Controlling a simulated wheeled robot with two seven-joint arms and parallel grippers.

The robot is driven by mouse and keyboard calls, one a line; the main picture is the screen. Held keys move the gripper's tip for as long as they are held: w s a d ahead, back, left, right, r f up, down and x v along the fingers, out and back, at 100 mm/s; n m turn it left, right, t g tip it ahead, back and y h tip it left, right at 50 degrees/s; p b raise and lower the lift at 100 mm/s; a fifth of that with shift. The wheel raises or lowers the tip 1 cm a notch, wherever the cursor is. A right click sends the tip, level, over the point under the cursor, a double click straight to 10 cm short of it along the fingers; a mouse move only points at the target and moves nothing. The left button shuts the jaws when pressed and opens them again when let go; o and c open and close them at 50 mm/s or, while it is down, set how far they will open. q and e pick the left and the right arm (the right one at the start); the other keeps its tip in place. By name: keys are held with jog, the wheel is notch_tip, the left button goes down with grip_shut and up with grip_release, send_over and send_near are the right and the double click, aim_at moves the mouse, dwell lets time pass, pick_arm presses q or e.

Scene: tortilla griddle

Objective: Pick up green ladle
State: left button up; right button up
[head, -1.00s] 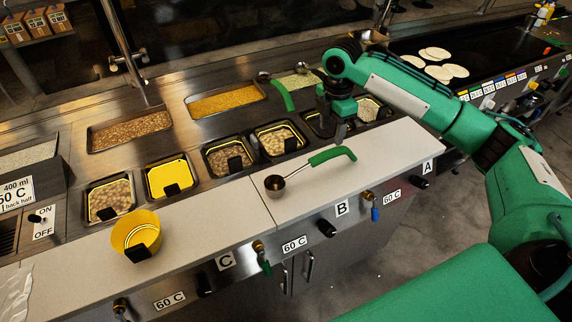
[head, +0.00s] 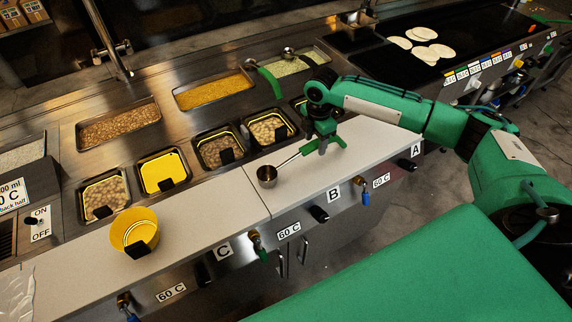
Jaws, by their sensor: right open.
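A ladle with a metal bowl and green handle (head: 309,148) lies on the pale counter (head: 222,192), its bowl toward the lower left. My right gripper (head: 324,143) is open and down at the ladle's handle, hiding part of it. I cannot tell whether the fingers straddle or touch the handle. A second green-handled ladle (head: 270,85) rests at the back between the yellow-food and pale-food trays. My left gripper is not in view.
A yellow container (head: 135,231) stands on the counter at the left. Several recessed food bins line the counter's back edge, including a yellow one (head: 163,174). Flat tortillas (head: 425,34) lie on the dark griddle (head: 473,27).

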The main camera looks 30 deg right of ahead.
notch_tip(320, 180, down, 2)
jog(key=shift+f, duration=0.25)
jog(key=shift+c, duration=1.3)
jog(key=c, duration=0.8)
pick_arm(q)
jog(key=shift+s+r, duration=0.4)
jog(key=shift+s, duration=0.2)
pick_arm(e)
jog(key=shift+r, duration=0.1)
jog(key=shift+r, duration=0.55)
pick_arm(q)
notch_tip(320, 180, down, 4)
jog(key=b, duration=0.4)
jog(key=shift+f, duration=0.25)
pick_arm(e)
notch_tip(320, 180, up, 19)
jog(key=shift+f, duration=0.1)
